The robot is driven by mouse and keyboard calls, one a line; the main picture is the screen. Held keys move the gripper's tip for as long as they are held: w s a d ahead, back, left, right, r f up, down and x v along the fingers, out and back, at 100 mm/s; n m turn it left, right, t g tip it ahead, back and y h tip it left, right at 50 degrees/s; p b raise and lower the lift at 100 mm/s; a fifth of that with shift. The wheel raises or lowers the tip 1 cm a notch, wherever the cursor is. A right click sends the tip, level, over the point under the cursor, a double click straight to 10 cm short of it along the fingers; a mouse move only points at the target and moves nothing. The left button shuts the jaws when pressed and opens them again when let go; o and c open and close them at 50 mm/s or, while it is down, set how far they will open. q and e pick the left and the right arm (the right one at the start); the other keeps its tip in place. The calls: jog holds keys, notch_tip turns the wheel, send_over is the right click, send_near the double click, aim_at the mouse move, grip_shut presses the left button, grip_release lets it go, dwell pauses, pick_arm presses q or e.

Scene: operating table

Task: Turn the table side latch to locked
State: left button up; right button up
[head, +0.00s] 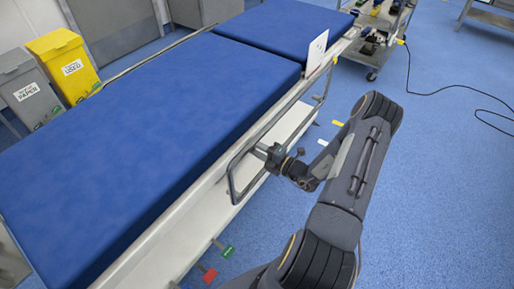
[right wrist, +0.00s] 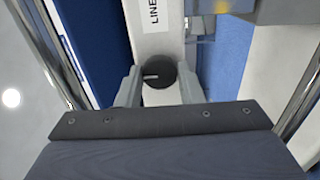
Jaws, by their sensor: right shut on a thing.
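The table side latch (right wrist: 160,76) is a dark round knob with a short pale mark, on a white strip of the table's side in the right wrist view. The mark lies roughly level in the picture, on the knob's left part. My right gripper (right wrist: 159,88) is shut on the knob, one finger at each side. In the head view my right gripper (head: 263,151) reaches the table's right side by a bent metal rail, and the knob is too small to tell there. The operating table (head: 140,118) has a blue padded top. My left gripper is not in view.
Metal rails (right wrist: 306,90) run along both sides of the gripper. A partly cut-off label (right wrist: 153,12) stands above the knob. A wheeled cart (head: 376,50) stands at the far end. Blue floor to the right is mostly clear.

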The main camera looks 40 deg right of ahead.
jog(key=o, duration=1)
jog(key=shift+c, duration=0.2)
jog(key=v, duration=0.8)
